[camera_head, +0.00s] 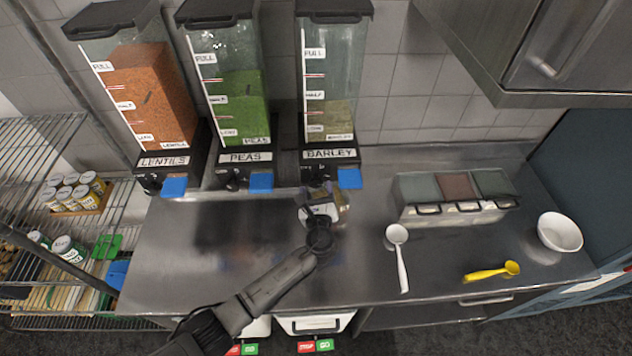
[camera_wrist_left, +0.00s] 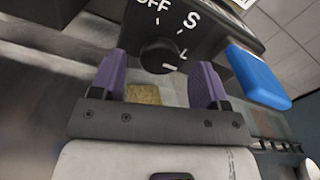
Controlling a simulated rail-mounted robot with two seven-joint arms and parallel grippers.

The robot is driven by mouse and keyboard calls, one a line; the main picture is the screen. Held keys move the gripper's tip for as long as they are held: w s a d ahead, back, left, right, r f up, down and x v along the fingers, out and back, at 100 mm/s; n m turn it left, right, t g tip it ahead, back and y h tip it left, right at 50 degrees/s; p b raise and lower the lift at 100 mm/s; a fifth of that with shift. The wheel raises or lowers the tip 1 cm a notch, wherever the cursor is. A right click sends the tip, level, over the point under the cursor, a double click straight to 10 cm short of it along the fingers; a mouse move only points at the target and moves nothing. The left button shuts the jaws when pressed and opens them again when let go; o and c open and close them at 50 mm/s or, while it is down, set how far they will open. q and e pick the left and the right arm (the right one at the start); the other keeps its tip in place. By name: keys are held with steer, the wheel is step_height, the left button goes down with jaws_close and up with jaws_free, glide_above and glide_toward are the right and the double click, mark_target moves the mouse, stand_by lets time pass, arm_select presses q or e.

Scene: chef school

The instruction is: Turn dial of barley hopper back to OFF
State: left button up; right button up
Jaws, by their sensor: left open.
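The dial's white mark points toward the L side. In the head view the dial is largely hidden by my left gripper (camera_head: 322,200). That gripper is open below the hopper's front. In the wrist view its two purple fingers stand on either side of the dial; I cannot tell whether they touch it. My right gripper is not in view.
A blue flap (camera_head: 349,179) sits right of the dial. The peas hopper (camera_head: 240,105) and lentils hopper (camera_head: 150,95) stand to the left. On the counter lie a lidded condiment box (camera_head: 455,208), a white spoon (camera_head: 398,250), a yellow spoon (camera_head: 490,272) and a white bowl (camera_head: 560,232).

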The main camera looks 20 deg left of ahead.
mark_target(316, 185)
arm_select(q)
steer(key=shift+x, duration=1.55)
steer(key=c, duration=0.9)
steer(key=shift+c, duration=0.2)
steer(key=shift+f, duration=0.1)
